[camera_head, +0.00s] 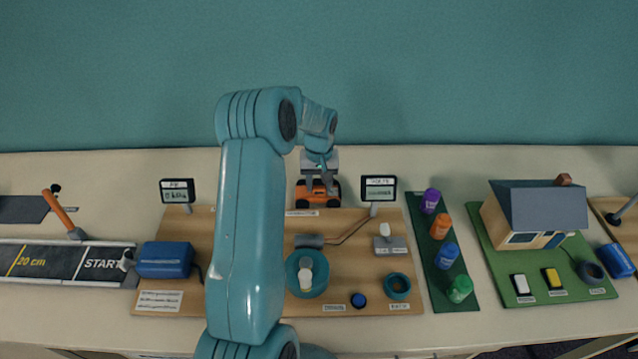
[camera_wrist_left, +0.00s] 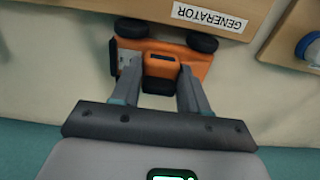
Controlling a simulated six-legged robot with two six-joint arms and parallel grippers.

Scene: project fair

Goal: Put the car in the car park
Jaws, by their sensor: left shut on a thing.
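The car (camera_head: 328,196) is a small orange toy with black wheels. In the head view it is at the back edge of the wooden board, right of my large left arm link. My left gripper (camera_head: 318,184) reaches down onto it from behind. In the left wrist view the two fingers (camera_wrist_left: 158,84) are shut around the middle of the car's orange body (camera_wrist_left: 199,63). Its wheels are beside the board edge with the GENERATOR label. I cannot tell whether the car touches the table. I cannot tell which surface is the car park. My right gripper does not show.
A START track (camera_head: 60,262) and dark pad (camera_head: 22,209) lie left. A green strip with bottles (camera_head: 441,279) and a model house (camera_head: 541,210) stand right.

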